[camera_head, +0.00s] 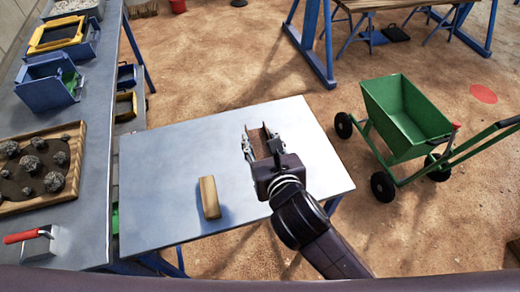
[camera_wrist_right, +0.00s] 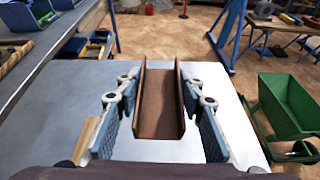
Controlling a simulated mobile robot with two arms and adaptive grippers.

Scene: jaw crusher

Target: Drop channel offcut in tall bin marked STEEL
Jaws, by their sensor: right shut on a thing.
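The channel offcut (camera_head: 263,137) is a short, rusty brown U-shaped piece above the light grey table (camera_head: 165,160). My right gripper (camera_head: 263,147) is shut on it, with one finger along each side. In the right wrist view the channel offcut (camera_wrist_right: 159,105) lies lengthwise between the blue finger pads, its open side up. My left gripper is not in view. I see no tall bin with a STEEL marking in either view.
A wooden block (camera_head: 209,197) lies on the table, left of my right gripper. A green cart (camera_head: 405,115) stands to the right. The left bench (camera_head: 85,105) holds blue boxes (camera_head: 47,82), a tray of rocks (camera_head: 75,135) and a red-handled trowel (camera_head: 40,240). Sandy floor is open beyond the table.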

